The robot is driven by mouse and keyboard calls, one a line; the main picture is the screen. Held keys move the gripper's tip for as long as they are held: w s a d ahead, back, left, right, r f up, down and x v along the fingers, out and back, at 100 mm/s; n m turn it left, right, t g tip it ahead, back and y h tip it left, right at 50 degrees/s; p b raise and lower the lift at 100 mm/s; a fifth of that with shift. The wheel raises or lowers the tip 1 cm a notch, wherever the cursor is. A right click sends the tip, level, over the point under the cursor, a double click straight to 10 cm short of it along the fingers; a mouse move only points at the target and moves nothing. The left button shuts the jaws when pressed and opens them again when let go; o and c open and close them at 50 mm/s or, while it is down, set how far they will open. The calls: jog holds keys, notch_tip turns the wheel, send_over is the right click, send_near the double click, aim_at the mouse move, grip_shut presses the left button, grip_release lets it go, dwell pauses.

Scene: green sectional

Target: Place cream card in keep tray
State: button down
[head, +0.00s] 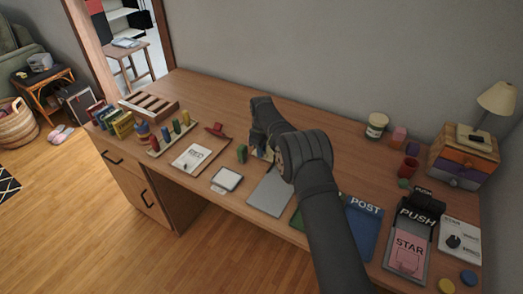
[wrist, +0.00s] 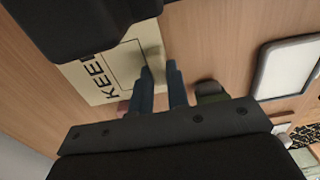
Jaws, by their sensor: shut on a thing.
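My gripper (head: 264,148) is low over the middle of the desk, partly hidden behind my own arm in the head view. In the wrist view its two blue-grey fingers (wrist: 161,70) are close together, shut on a small pale piece, which I take to be the cream card (wrist: 153,57); it is mostly hidden, seen nearly edge-on. The cream keep tray (wrist: 95,80), with KEEP lettering and a dark outline, lies under the fingertips. In the head view the tray is almost wholly hidden by the gripper. I cannot tell whether the card touches it.
A green block (head: 242,153) stands just left of the gripper; a white square pad (head: 227,179) and a grey panel (head: 270,193) lie in front. A blue POST tray (head: 364,226) and a pink STAR card (head: 408,250) are at the right. The back middle of the desk is clear.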

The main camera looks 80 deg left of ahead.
jog(key=shift+f, duration=0.2)
jog(key=c, duration=1.4)
grip_release()
jog(key=shift+r, duration=0.1)
notch_tip(320, 180, up, 11)
jog(key=shift+r, duration=0.15)
jog(key=o, duration=0.6)
jog(key=shift+r, duration=0.45)
jog(key=shift+c, duration=0.2)
